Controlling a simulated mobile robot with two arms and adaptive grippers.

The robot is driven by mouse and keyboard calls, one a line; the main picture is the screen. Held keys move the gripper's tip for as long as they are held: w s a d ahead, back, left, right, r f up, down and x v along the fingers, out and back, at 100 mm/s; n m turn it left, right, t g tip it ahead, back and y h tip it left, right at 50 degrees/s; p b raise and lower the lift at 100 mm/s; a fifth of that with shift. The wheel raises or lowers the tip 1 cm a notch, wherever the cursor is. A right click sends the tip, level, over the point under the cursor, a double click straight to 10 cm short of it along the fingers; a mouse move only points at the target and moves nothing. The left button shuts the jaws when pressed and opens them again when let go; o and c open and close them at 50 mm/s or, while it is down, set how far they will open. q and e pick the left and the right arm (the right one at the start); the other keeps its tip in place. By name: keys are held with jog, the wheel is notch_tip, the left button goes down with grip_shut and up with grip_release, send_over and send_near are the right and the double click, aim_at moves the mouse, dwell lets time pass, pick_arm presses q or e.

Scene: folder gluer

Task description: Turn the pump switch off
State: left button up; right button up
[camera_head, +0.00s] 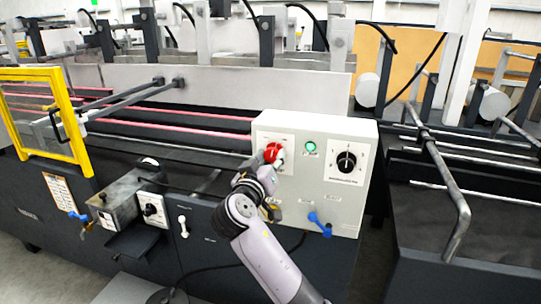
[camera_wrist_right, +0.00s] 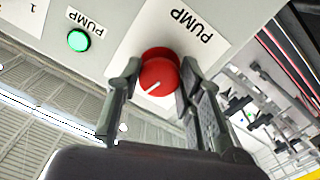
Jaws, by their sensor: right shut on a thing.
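The pump switch is a red round knob (camera_head: 273,153) with a white pointer line, on the upper left of a light grey control box (camera_head: 345,206). In the right wrist view the knob (camera_wrist_right: 158,72) sits between the two fingers of my right gripper (camera_wrist_right: 158,85), below a PUMP label (camera_wrist_right: 188,24). My right gripper (camera_head: 268,165) is shut on the knob, and its arm comes up from below in the head view. A green lamp (camera_head: 310,147) beside the knob is lit; it also shows in the wrist view (camera_wrist_right: 78,41). My left gripper is not in view.
A black dial (camera_head: 346,162) is at the box's right, and a blue lever (camera_head: 320,224) sticks out below. A smaller metal box (camera_head: 128,199) with a black knob stands at left, near a yellow frame (camera_head: 72,118). Metal bars (camera_head: 445,180) stand at right.

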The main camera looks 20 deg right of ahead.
jog(key=n+p, duration=0.1)
jog(key=n, duration=0.1)
jog(key=n+p, duration=0.2)
jog(key=n, duration=0.1)
jog(key=shift+r+n+p, duration=0.3)
jog(key=shift+f+n+p, duration=0.1)
jog(key=shift+n+p, duration=1.3)
jog(key=shift+n, duration=0.6)
jog(key=o, duration=1.2)
jog(key=shift+f, duration=0.1)
jog(key=shift+c, duration=0.2)
